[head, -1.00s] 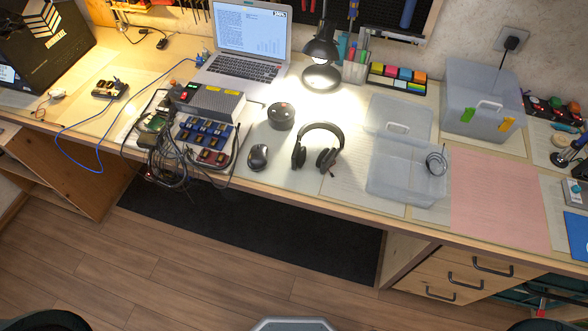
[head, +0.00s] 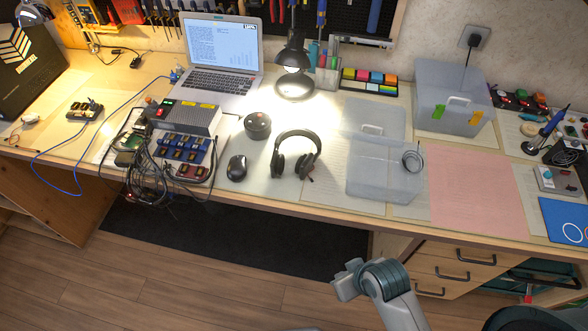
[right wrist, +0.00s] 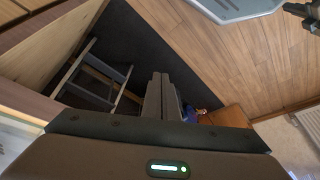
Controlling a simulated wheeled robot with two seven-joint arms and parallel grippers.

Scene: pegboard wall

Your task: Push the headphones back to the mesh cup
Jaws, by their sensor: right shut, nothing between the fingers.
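The black over-ear headphones (head: 296,154) lie on the desk near its front edge, in the middle of the head view. A grey holder with pens and tools (head: 327,76) stands behind them, right of the desk lamp; it may be the mesh cup, but I cannot make out mesh. My right gripper (right wrist: 161,80) is shut and empty in the right wrist view, pointing toward the dark space and floor below the desk, away from the headphones. Part of my right arm shows low in the head view. My left gripper is not in view.
A black mouse (head: 237,168) and a dark round device (head: 257,126) sit left of the headphones. The lamp (head: 294,80) stands behind them. A strip of desk between headphones and lamp is clear.

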